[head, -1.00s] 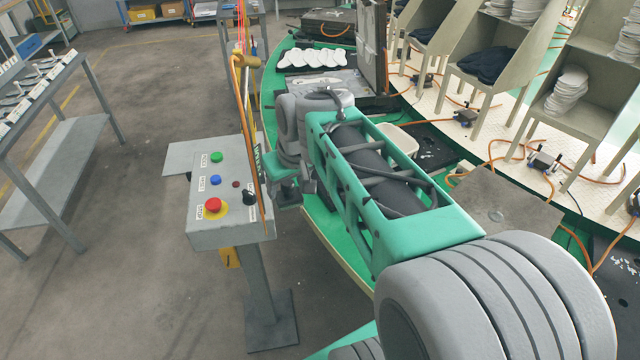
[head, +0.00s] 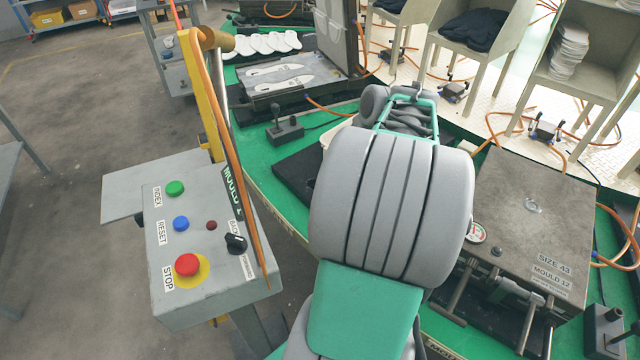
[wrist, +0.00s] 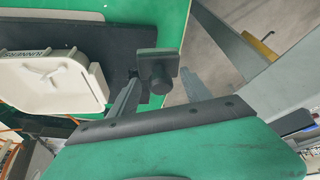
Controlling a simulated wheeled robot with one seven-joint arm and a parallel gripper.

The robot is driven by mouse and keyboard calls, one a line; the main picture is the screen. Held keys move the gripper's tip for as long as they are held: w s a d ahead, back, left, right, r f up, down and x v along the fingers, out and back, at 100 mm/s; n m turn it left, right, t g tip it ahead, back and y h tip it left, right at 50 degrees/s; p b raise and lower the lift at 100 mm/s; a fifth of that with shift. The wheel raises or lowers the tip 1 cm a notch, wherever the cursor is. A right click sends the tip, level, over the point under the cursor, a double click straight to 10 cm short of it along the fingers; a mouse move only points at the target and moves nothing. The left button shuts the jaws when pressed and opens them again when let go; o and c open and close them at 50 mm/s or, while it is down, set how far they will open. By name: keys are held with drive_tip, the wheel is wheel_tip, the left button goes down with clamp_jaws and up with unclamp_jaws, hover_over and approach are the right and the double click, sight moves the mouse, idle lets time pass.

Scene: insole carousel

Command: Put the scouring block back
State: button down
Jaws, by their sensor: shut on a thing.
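In the wrist view, my gripper (wrist: 157,95) is shut on the dark grey scouring block (wrist: 157,62), whose round stub faces the camera between the fingers. Below the block in that view are the green carousel top (wrist: 175,18), a black mat (wrist: 115,50) and, past the edge, the grey floor. Whether the block touches the mat or hangs above it, I cannot tell. In the head view, my own arm hides the gripper and the block.
A white lettered bin (wrist: 50,82) lies left of the block. The grey control box (head: 205,245) with buttons stands at the carousel's edge. A mould plate (head: 530,215) marked size 43 is on the right. A small lever box (head: 285,128) stands behind the mat.

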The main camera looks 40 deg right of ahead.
drive_tip(key=w+d+f, duration=0.1)
drive_tip(key=w+f, duration=0.1)
drive_tip(key=w, duration=0.1)
drive_tip(key=w+d+f, duration=0.2)
drive_tip(key=w+f, duration=0.1)
drive_tip(key=w+d+f+p, duration=0.1)
drive_tip(key=w+f, duration=0.2)
drive_tip(key=shift+w+d, duration=0.1)
drive_tip(key=shift+d, duration=0.2)
wheel_tip(320, 180, down, 3)
drive_tip(key=shift+w+d+f+p, duration=0.1)
drive_tip(key=shift+w+p, duration=0.05)
drive_tip(key=shift+p, duration=0.4)
drive_tip(key=shift+f, duration=0.1)
drive_tip(key=shift+f+b, duration=0.25)
drive_tip(key=shift+b, duration=0.1)
drive_tip(key=shift+c, duration=2.4)
unclamp_jaws()
drive_tip(key=shift+r, duration=0.1)
